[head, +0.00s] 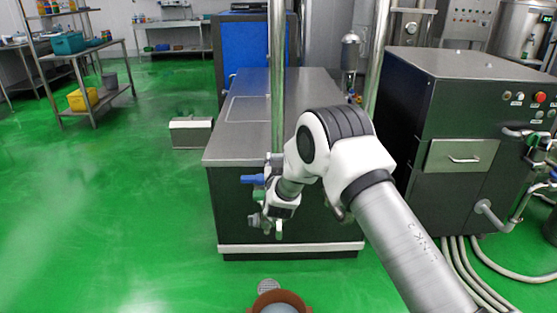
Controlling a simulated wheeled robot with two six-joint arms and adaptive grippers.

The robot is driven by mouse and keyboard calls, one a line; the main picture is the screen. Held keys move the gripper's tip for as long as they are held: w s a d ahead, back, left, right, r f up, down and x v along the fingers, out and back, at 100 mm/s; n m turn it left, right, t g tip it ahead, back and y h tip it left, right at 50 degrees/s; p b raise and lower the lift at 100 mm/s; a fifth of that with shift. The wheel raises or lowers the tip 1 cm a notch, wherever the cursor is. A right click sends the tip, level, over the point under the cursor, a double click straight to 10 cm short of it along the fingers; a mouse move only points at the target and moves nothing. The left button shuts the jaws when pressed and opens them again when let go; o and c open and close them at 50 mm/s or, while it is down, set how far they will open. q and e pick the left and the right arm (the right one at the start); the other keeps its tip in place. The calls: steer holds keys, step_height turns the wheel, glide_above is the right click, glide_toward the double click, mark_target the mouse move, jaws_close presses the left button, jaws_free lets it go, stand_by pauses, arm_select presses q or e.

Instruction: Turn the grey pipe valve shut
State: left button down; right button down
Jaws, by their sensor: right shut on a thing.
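A vertical steel pipe (278,90) runs in front of the steel cabinet (300,90), with small valve handles low on it. A blue handle (252,179) points left, and a small green part (258,195) sits just below it. A grey valve part (254,220) shows lowest, beside my gripper. My right gripper (269,221) is at this lowest part and shut on it, seemingly on the grey valve's handle. My wrist hides much of the valve, so the handle's angle is unclear. My left gripper is out of view.
A dark machine (462,115) with a drawer and buttons stands at right, with hoses (475,265) on the floor below it. A low metal box (191,133) stands left of the cabinet. The green floor (110,220) at left is clear.

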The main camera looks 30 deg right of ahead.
steer(key=w+a+f+n, duration=0.1)
steer(key=n, duration=0.3)
steer(key=a+f+n, duration=0.2)
steer(key=n, duration=0.3)
steer(key=w+a+f+n, duration=0.1)
steer(key=a+n, duration=0.1)
steer(key=n, duration=0.2)
steer(key=shift+w+a+f+b, duration=0.2)
steer(key=shift+w+f+b, duration=0.1)
steer(key=shift+f+b, duration=0.05)
steer(key=shift+w+a+f+n+b, duration=0.15)
steer(key=shift+f+n, duration=0.2)
steer(key=shift+n, duration=0.4)
steer(key=shift+s+f+n+b, duration=0.1)
steer(key=shift+f+n, duration=0.25)
steer(key=shift+n, duration=0.35)
steer(key=shift+w+a+f+n+b, duration=0.15)
steer(key=shift+f+n, duration=0.2)
steer(key=shift+n, duration=0.4)
steer(key=shift+s+d, duration=0.1)
steer(key=shift+s, duration=0.05)
steer(key=c, duration=0.7)
jaws_free()
steer(key=v, duration=1.2)
